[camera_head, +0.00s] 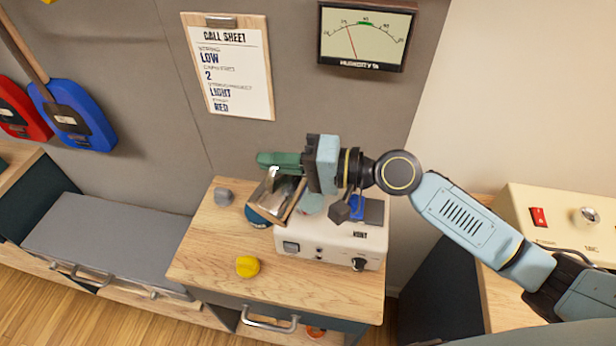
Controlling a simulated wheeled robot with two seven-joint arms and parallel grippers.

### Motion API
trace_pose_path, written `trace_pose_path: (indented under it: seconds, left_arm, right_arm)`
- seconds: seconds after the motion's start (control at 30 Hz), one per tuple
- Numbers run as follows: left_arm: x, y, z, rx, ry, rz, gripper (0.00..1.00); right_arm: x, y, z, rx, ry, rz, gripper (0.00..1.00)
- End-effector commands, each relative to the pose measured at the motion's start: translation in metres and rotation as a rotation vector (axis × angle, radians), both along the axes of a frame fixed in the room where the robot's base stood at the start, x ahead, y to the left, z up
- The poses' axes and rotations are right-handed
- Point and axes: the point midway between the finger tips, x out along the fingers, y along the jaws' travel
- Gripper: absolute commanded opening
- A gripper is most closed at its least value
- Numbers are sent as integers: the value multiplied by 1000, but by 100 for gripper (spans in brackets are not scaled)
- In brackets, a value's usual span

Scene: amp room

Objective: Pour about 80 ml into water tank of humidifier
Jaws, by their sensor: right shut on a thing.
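My right gripper (306,166) is shut on the green handle (276,159) of a metal jug (273,196). The jug is strongly tilted above the left back part of the humidifier. The humidifier (328,246) is a cream box with a knob and switch on its front, standing on the wooden cabinet top. A pale bluish round part (312,204), perhaps the water tank opening, shows on its top beside the jug. I cannot make out any water stream or level. My left gripper is not in view.
A humidity gauge (366,36) and a call sheet (228,70) hang behind. A cream device (565,215) stands at right.

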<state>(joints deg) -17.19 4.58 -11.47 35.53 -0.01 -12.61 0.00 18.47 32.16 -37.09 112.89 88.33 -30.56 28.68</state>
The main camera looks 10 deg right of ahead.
Motion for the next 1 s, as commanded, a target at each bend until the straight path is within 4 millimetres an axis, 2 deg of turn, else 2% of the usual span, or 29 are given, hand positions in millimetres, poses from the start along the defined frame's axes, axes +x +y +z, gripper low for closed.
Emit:
trace_pose_path:
  seconds: [1.0]
  left_arm:
    - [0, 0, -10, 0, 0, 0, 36]
  right_arm:
    - [10, -9, 5, 47, 46, -1, 0]
